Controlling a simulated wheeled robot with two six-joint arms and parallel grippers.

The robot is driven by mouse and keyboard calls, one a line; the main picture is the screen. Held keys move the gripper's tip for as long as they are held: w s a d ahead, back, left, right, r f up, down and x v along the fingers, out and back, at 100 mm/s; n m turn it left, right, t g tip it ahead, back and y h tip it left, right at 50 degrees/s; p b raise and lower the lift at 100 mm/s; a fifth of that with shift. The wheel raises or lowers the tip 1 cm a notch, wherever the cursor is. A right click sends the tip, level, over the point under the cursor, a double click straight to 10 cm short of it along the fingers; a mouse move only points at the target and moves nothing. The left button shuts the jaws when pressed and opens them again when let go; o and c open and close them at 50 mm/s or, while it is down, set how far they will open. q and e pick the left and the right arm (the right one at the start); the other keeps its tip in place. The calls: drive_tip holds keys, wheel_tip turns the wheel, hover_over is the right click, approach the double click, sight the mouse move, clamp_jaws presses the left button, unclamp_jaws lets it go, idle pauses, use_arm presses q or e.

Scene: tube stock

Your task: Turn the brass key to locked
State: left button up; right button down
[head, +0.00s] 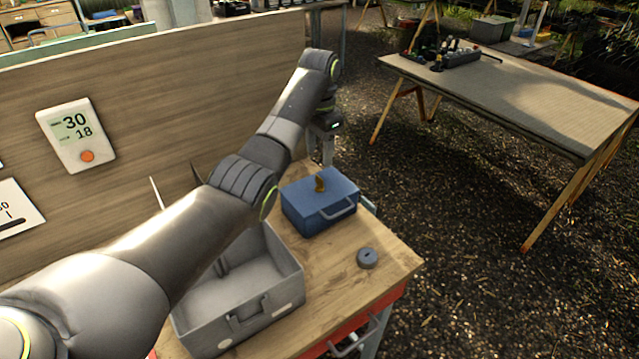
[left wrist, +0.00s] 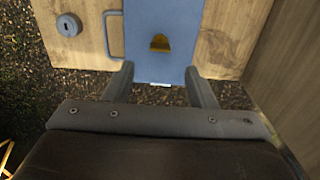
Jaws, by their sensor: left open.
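The brass key (head: 320,184) stands up from the lid of a blue box (head: 300,205) on the wooden bench. In the left wrist view the key (left wrist: 160,43) shows as a small brass piece on the blue lid (left wrist: 178,18), ahead of my fingertips. My left gripper (head: 322,152) hangs above the far side of the box, pointing down. In the left wrist view its two fingers (left wrist: 160,72) are apart, with nothing held between them and the key clear of both. I cannot read the key's lock position. My right gripper is in neither view.
An open grey metal box (head: 285,282) stands beside the blue box, under my left arm. A round grey disc with a slot (head: 367,258) lies near the bench's right edge. A wooden panel (head: 200,105) rises behind. A separate table (head: 540,95) is farther right.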

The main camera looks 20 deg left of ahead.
sight(319, 177)
use_arm(q)
wheel_tip(319, 177, down, 6)
drive_tip(key=shift+f+p, duration=0.25)
drive_tip(key=shift+p, duration=0.35)
drive_tip(key=shift+f, duration=0.85)
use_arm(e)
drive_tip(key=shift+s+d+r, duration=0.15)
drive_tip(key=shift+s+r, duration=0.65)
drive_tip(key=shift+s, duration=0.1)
use_arm(q)
drive_tip(key=c, duration=1)
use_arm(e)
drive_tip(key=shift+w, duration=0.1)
